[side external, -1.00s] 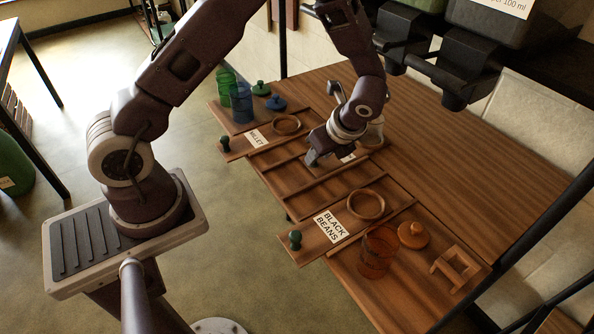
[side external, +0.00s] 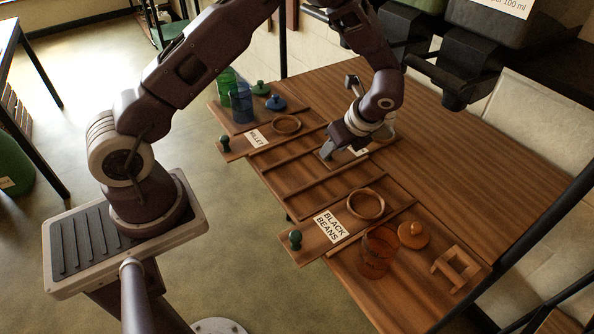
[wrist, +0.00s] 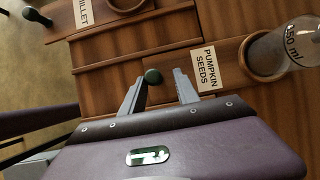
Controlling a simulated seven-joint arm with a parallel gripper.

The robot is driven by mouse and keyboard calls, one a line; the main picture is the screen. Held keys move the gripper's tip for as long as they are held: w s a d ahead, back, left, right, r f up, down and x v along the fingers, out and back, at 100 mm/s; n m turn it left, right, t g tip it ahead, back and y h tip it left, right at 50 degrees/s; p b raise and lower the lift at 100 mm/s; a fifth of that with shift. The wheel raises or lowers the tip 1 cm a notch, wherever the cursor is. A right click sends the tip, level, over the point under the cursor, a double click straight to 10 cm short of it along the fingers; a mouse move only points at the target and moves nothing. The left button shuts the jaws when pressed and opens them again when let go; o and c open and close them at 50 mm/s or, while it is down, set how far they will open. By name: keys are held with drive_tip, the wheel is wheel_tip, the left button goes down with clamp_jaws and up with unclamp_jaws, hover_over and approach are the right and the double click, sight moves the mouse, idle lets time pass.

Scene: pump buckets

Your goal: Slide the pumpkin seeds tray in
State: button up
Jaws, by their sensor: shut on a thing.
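The pumpkin seeds tray is a wooden slide with a white label (wrist: 205,69) reading PUMPKIN SEEDS, a green knob (wrist: 153,76) at its front and a ring (wrist: 250,62). A clear glass (wrist: 283,48) marked 350 ml stands at the ring. My gripper (wrist: 156,92) is shut on the green knob, its fingers on either side of it. In the side view my gripper (side external: 328,152) is low over the rails, between the other two trays. It hides the knob and much of the tray there.
The millet tray (side external: 240,143) and the black beans tray (side external: 315,238) stick out at either side. Blue (side external: 241,106) and orange (side external: 376,252) jars stand at opposite ends. Dark dispensers (side external: 465,70) hang above the back.

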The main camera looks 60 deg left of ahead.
drive_tip(key=shift+s, duration=0.2)
drive_tip(key=shift+r, duration=0.15)
wheel_tip(320, 180, up, 7)
idle(0.5)
drive_tip(key=shift+s, duration=0.1)
drive_tip(key=s+r+n+t+h, duration=0.1)
drive_tip(key=s+r+n, duration=0.45)
drive_tip(key=r, duration=0.45)
drive_tip(key=s+d+r+n+t+h, duration=0.2)
drive_tip(key=s+n, duration=0.4)
drive_tip(key=s, duration=0.4)
drive_tip(key=s+d+r+n+t+h, duration=0.2)
drive_tip(key=s+d+r+n, duration=0.2)
drive_tip(key=s, duration=0.6)
drive_tip(key=shift+s+r+n+t+h, duration=0.35)
drive_tip(key=shift+r+n, duration=0.35)
drive_tip(key=shift+n, duration=0.55)
